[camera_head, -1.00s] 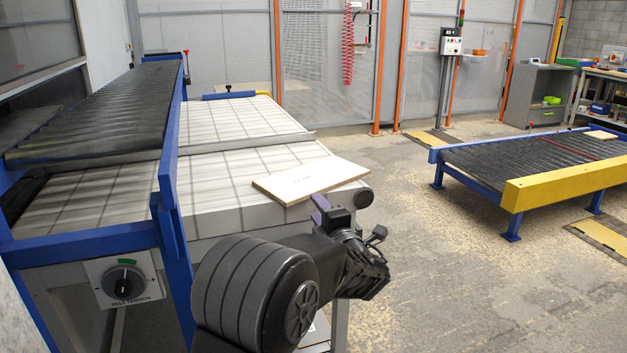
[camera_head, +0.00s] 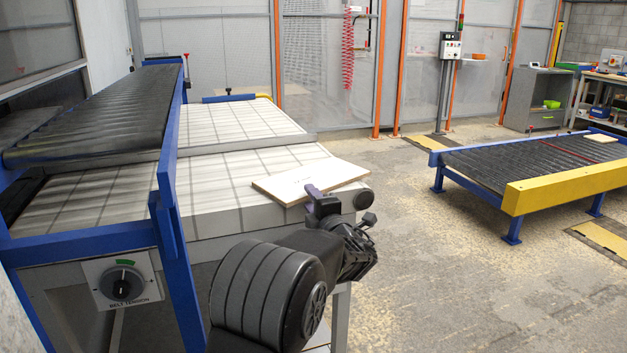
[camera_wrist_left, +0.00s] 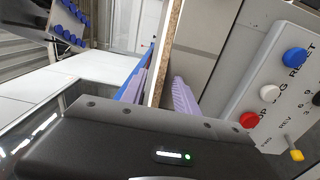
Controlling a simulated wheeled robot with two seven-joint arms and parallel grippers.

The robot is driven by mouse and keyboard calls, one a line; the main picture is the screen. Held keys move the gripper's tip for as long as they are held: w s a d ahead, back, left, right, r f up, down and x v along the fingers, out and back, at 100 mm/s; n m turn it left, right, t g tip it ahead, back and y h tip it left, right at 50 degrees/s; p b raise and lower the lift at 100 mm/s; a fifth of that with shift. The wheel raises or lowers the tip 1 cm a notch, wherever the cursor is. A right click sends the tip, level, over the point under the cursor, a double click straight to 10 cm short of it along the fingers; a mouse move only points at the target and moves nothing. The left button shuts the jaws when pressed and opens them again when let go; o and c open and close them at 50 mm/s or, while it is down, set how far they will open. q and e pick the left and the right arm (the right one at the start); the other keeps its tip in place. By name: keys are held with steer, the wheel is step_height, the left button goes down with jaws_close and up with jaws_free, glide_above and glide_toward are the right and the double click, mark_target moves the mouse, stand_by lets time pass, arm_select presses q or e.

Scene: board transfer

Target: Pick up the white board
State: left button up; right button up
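The white board (camera_head: 308,181) lies flat on the front right corner of the white, grid-lined belt table, partly over its front edge. My left gripper (camera_head: 316,200) is at the board's near edge, with its fingertips close to it. In the left wrist view the board's brown edge (camera_wrist_left: 172,50) runs between the two purple fingers of my left gripper (camera_wrist_left: 160,92). The fingers stand apart, one on each side of the edge, and the right one shows a gap to it. My right gripper is in neither view.
The belt table (camera_head: 110,190) has a blue frame and a black roller conveyor (camera_head: 105,105) along its left. A control panel with buttons (camera_wrist_left: 275,90) is close on the right in the wrist view. A low roller conveyor with a yellow beam (camera_head: 565,188) stands right, beyond open floor.

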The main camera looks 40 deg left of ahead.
arm_select(q)
steer(key=shift+c, duration=0.3)
jaws_close()
steer(key=shift+r, duration=0.1)
stand_by(1.1)
